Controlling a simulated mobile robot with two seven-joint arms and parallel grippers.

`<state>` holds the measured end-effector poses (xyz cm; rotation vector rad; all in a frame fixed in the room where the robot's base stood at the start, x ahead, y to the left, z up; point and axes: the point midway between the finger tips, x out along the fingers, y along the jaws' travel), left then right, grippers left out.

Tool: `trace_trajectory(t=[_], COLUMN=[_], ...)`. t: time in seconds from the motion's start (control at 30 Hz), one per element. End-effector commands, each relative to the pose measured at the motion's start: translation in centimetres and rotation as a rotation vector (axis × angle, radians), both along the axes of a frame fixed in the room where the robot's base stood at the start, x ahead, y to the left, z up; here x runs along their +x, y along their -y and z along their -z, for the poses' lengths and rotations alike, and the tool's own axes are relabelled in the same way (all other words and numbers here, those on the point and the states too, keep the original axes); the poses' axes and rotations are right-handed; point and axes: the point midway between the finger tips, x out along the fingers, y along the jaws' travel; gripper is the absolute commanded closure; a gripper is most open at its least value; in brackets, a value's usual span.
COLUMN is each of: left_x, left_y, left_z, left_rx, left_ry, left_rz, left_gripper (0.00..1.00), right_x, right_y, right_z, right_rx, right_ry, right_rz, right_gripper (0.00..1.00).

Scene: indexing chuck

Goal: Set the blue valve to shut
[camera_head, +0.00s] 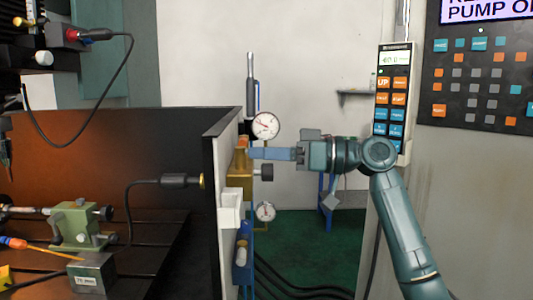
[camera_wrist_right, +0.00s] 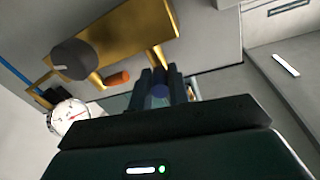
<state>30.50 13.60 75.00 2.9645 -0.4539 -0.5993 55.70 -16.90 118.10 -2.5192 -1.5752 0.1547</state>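The blue valve (camera_head: 270,153) shows in the head view as a flat blue lever reaching right from a brass block (camera_head: 240,185) on the side of the dark panel. My right gripper (camera_head: 298,151) is level with the lever, at its outer end. In the right wrist view, its fingers (camera_wrist_right: 163,88) stand close together with the lever's blue end (camera_wrist_right: 159,93) between them, so it looks shut on the lever. The lever's inner part is hidden there by the fingers. My left gripper is not in view.
A pressure gauge (camera_head: 265,126) sits just above the lever, and a second gauge (camera_head: 265,211) below. A dark knob (camera_head: 266,172) and an orange part (camera_wrist_right: 118,78) are close to my right fingers. A button pendant (camera_head: 392,100) hangs behind my right arm.

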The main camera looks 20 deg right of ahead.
Motion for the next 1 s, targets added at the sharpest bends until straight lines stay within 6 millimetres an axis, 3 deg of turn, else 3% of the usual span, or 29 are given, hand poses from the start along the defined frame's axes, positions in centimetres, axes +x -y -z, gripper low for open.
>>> trace_trajectory(t=[0.2,0.63,1.0], left_x=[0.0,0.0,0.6], left_y=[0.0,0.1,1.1], left_z=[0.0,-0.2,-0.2], left_rx=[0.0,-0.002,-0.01], left_ry=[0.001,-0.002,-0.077], left_rz=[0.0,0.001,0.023], left_gripper=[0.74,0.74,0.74], right_x=[0.0,-0.4,-1.6], right_y=[0.0,-0.1,-1.1], right_z=[0.0,0.0,-0.4], right_rx=[0.0,-0.004,-0.006], right_ry=[0.0,0.0,0.002], right_rz=[0.0,0.063,0.34], right_gripper=[1.0,1.0,1.0])
